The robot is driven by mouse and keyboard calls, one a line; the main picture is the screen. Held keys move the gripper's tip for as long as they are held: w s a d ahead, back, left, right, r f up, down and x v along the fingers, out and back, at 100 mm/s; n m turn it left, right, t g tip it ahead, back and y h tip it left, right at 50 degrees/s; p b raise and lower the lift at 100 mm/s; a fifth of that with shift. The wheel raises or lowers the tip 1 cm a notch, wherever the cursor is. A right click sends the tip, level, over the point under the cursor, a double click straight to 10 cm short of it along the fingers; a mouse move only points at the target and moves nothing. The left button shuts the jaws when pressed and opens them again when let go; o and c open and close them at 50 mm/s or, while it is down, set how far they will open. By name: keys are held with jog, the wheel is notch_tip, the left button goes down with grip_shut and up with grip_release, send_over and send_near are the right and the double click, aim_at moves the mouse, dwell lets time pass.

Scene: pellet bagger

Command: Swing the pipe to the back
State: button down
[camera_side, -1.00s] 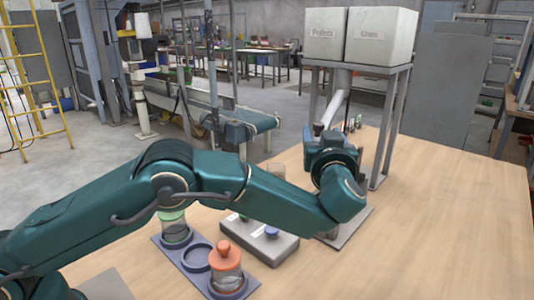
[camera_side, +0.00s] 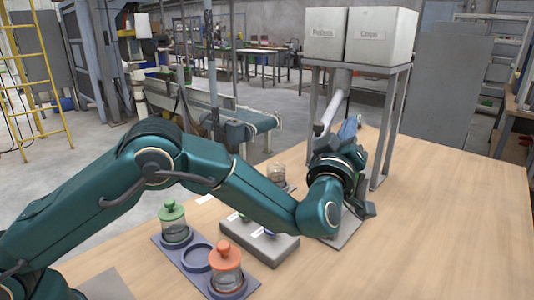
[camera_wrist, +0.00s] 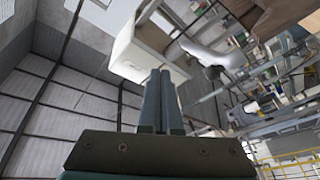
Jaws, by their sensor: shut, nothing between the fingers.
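The pale grey pipe (camera_side: 334,107) slants down from under the hopper boxes, its lower end toward the left in the side view. In the wrist view the pipe (camera_wrist: 205,54) is right of my fingertips. My gripper (camera_side: 352,120) points upward just right of the pipe's lower part in the side view, with a gap showing between them. In the wrist view my gripper (camera_wrist: 160,72) has its two fingers together with nothing between them. My wrist hides the area under the pipe in the side view.
Two white hopper boxes (camera_side: 380,36) stand on a grey metal frame (camera_side: 391,115). A grey button box (camera_side: 262,243), a green-lidded jar (camera_side: 174,222), an orange-lidded jar (camera_side: 226,268) and a glass jar (camera_side: 276,174) stand nearby. The right table side (camera_side: 450,220) is clear.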

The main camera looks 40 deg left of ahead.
jog(key=s+a+f+n+g+h, duration=0.25)
jog(key=s+a+n+h, duration=0.25)
jog(key=s+a+h, duration=0.65)
jog(key=w+y, duration=0.3)
jog(key=w, duration=0.9)
jog(key=shift+d+f+t, duration=0.15)
jog(key=shift+f+t, duration=0.05)
jog(key=shift+t, duration=0.15)
